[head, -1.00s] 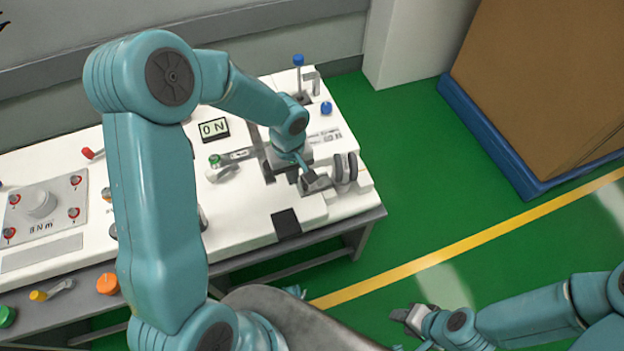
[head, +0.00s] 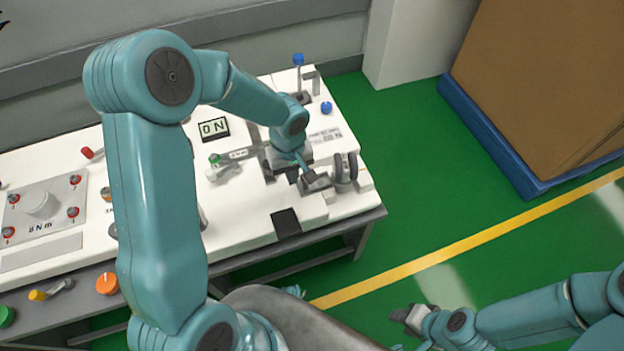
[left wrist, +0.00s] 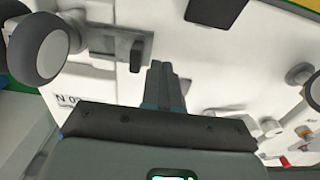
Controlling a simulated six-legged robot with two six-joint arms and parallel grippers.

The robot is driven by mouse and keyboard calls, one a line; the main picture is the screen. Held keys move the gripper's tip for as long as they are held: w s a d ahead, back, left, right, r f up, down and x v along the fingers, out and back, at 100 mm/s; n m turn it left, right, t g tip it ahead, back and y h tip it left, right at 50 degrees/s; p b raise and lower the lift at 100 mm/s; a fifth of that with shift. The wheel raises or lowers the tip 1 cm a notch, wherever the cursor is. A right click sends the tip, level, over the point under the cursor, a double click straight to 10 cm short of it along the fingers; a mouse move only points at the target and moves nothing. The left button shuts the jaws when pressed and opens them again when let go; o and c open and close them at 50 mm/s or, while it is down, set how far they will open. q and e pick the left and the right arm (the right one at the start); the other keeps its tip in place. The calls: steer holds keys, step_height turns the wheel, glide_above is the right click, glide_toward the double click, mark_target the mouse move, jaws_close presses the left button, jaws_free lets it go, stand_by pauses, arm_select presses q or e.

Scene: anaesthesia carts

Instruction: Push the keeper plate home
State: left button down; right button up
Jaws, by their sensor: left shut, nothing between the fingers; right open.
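In the left wrist view a grey metal plate with a dark upright tab (left wrist: 115,42), which looks like the keeper plate, lies on the white bench top. My left gripper (left wrist: 162,80) is shut and empty, its fingertips just beside the tab; I cannot tell whether they touch. In the head view my left gripper (head: 318,183) is low over the bench's right end, beside two round grey discs (head: 345,168). My wrist hides most of the plate there. My right gripper (head: 406,315) is open and empty, away from the bench over the green floor.
A small display (head: 214,128) reads 0 N. A green-tipped lever (head: 222,163) is left of my wrist. A black square (head: 286,222) marks the bench's front edge. A blue-capped post (head: 298,72) and blue knob (head: 326,108) stand behind. A torque panel (head: 42,207) is at left.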

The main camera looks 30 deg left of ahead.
mark_target(296, 190)
arm_select(q)
steer(key=shift+f+b, duration=2.2)
steer(key=shift+b, duration=0.05)
steer(key=shift+w+d, duration=0.25)
steer(key=shift+w, duration=0.05)
